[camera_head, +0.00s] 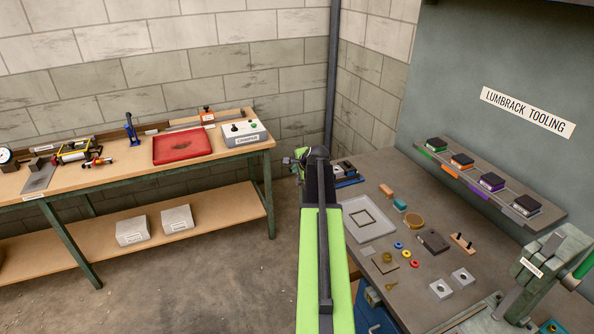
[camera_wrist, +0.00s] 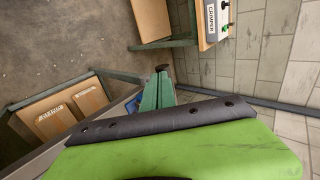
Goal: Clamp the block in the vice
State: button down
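My gripper (camera_head: 303,160) is at the end of my green arm in the head view, near the back left corner of the grey table; my arm hides much of it. A brown block (camera_head: 386,191) and a teal block (camera_head: 400,205) lie on the table, apart from my gripper.
The grey table (camera_head: 440,215) also bears a square frame (camera_head: 362,219), a brass disc (camera_head: 414,221) and several small rings. A green press (camera_head: 553,262) stands at the right. A tooling rack (camera_head: 510,190) is behind. A wooden bench (camera_head: 110,180) stands left, with open floor before it.

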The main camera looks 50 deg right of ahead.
jog(key=s+a+f+p+v, duration=0.1)
jog(key=s+f+p+v, duration=0.1)
jog(key=p+v, duration=0.8)
jog(key=s+a+f+t+h+b, duration=0.1)
jog(key=s+f+t+b, duration=0.2)
jog(key=b, duration=0.9)
jog(key=d+r+b+x, duration=0.1)
jog(key=b+x, duration=0.3)
jog(key=x, duration=0.7)
jog(key=shift+w+d+r, duration=0.3)
jog(key=shift+w+r, duration=0.25)
jog(key=shift+w, duration=0.15)
jog(key=shift+w, duration=0.15)
